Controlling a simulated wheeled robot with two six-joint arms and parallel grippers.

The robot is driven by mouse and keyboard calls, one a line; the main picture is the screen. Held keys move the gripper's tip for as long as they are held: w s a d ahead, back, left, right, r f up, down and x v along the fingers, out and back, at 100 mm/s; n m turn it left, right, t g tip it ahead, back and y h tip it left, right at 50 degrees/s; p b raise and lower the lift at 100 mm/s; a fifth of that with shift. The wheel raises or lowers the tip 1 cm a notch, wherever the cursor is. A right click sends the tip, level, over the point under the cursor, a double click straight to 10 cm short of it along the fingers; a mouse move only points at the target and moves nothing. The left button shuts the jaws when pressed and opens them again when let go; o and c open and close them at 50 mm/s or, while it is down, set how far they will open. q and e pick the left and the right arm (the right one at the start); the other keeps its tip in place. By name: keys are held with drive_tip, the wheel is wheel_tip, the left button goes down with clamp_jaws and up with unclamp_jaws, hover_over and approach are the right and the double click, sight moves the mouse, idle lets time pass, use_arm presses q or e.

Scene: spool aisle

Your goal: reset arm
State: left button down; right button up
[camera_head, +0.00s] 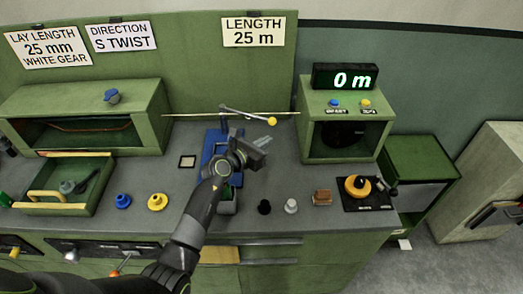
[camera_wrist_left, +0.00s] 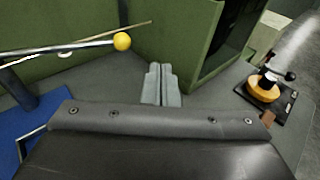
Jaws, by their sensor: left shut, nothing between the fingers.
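My left arm reaches up from the bottom over the workbench in the head view. Its gripper (camera_head: 266,143) is above the bench, just right of a blue fixture (camera_head: 208,145) and below a lever with a yellow ball (camera_head: 272,121). In the left wrist view the two grey fingers (camera_wrist_left: 161,85) are together with nothing between them. That view also shows the yellow-ball lever (camera_wrist_left: 122,41) to the left of the fingers, apart from them. My right gripper is not seen in either view.
A green box with a "0 m" display (camera_head: 344,77) stands right of the gripper. A black base with an orange knob (camera_head: 357,186) is at the bench's right. Pegs, gears and an open green tray (camera_head: 62,209) line the front and left.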

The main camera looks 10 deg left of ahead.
use_arm(q)
drive_tip(key=shift+s+d+r, duration=0.1)
drive_tip(key=shift+s+r, duration=0.1)
drive_tip(key=shift+s, duration=0.65)
drive_tip(key=shift+s+a+r, duration=0.1)
drive_tip(key=shift+s+r, duration=0.15)
drive_tip(key=shift+s, duration=0.65)
drive_tip(key=shift+s+d+r, duration=0.1)
drive_tip(key=shift+s+r, duration=0.1)
drive_tip(key=shift+s, duration=0.65)
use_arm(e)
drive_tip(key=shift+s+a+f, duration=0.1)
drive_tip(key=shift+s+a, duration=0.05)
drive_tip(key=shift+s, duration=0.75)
